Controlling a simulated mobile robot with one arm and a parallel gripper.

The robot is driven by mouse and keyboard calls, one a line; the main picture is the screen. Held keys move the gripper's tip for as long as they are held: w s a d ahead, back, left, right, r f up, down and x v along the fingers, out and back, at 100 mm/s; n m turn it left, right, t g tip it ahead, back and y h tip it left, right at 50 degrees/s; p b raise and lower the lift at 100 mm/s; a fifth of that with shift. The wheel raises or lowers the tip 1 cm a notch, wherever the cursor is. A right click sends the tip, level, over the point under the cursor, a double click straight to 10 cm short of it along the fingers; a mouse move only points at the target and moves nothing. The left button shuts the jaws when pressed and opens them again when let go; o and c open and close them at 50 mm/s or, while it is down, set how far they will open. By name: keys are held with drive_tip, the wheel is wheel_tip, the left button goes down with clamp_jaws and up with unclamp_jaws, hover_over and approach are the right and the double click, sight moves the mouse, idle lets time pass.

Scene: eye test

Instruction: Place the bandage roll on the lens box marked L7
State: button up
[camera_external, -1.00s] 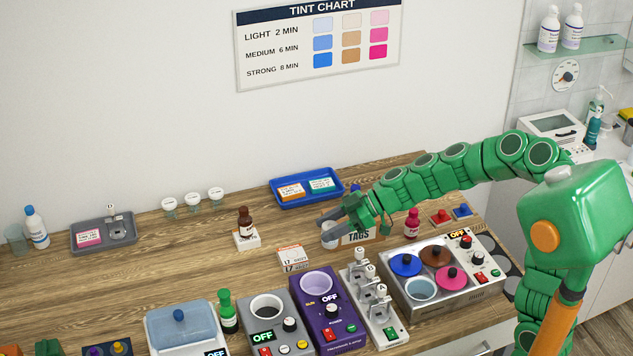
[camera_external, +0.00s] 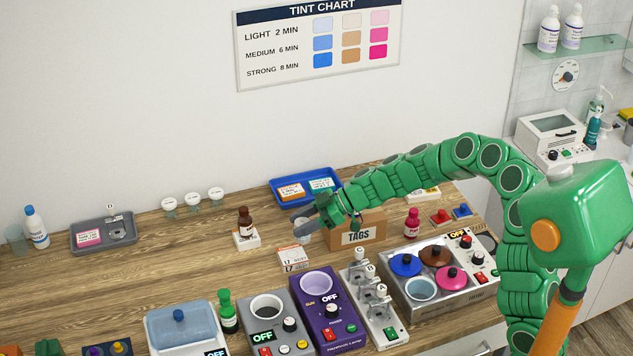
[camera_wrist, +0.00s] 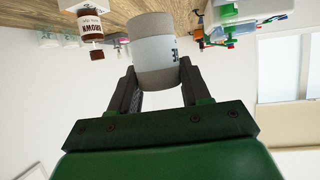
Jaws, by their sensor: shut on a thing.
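The bandage roll, a pale grey-white cylinder (camera_external: 301,232), is between the fingers of my gripper (camera_external: 308,222) in the external view. The wrist view shows the roll (camera_wrist: 154,62) close up, with the fingers of my gripper (camera_wrist: 160,84) shut on its sides. Dark lettering shows at its right edge. The lens box marked L7 (camera_external: 294,259) is a small white box with orange print on the wooden counter. In the external view it lies just below the roll, with a gap between them. Its top looks clear. I cannot make it out in the wrist view.
A cardboard TAGS box (camera_external: 358,236) stands right of the L7 box. A brown bottle (camera_external: 245,222) on a white box (camera_external: 246,240) stands to its left. A blue tray (camera_external: 277,200) is behind. The purple appliance (camera_external: 330,322) and a grey one (camera_external: 270,325) stand in front.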

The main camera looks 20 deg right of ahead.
drive_tip(key=shift+w+a+f, duration=0.3)
drive_tip(key=shift+w+f, duration=0.3)
drive_tip(key=shift+f, duration=0.2)
drive_tip(key=shift+w+a+f, duration=0.35)
drive_tip(key=shift+w+f, duration=0.2)
drive_tip(key=shift+f, duration=0.3)
drive_tip(key=shift+w+a+f, duration=0.3)
drive_tip(key=shift+w+f, duration=0.3)
drive_tip(key=shift+f, duration=1.75)
drive_tip(key=o, duration=1)
drive_tip(key=shift+f, duration=0.1)
drive_tip(key=shift+o, duration=0.2)
drive_tip(key=shift+d+r, duration=0.2)
drive_tip(key=shift+r, duration=0.05)
drive_tip(key=v, duration=1.1)
drive_tip(key=shift+d, duration=0.25)
